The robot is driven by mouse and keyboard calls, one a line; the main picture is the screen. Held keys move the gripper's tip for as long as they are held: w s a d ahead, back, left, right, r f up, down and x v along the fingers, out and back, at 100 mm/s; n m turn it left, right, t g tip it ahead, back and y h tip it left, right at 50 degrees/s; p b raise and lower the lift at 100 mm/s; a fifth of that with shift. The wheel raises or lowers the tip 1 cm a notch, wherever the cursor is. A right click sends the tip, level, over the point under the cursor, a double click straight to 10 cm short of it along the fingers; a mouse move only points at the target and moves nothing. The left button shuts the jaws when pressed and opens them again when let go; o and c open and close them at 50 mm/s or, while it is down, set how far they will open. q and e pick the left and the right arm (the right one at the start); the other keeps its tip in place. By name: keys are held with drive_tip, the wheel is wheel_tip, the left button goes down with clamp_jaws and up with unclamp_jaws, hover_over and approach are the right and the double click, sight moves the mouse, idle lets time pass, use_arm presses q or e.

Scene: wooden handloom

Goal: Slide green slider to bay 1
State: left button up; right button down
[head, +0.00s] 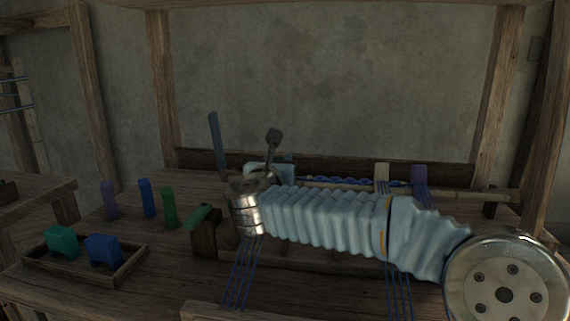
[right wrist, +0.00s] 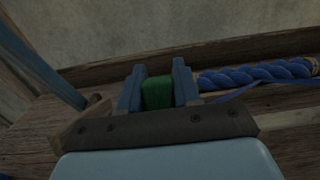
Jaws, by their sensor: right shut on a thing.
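In the right wrist view, my right gripper (right wrist: 158,84) is shut on a green block (right wrist: 157,95), which looks like the green slider. It sits between the two blue fingers, in front of a wooden beam. In the head view, my right arm reaches in from the right and the pale gripper body (head: 268,171) is at the back of the loom; the held block is hidden there. A white slider (head: 383,172) and a purple slider (head: 420,174) stand at the back rail, to the right. I cannot tell which bay is bay 1. My left gripper is not in view.
A blue twisted rope (right wrist: 255,75) lies just right of the held block. A tray (head: 122,270) holds a teal block (head: 62,242) and a blue block (head: 103,249). Purple, blue and green posts (head: 168,208) stand behind it. A tall blue bar (head: 217,145) rises left of the gripper.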

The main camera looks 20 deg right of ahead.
drive_tip(key=c, duration=0.9)
unclamp_jaws()
drive_tip(key=shift+b+v, duration=1.35)
drive_tip(key=shift+v, duration=5.6)
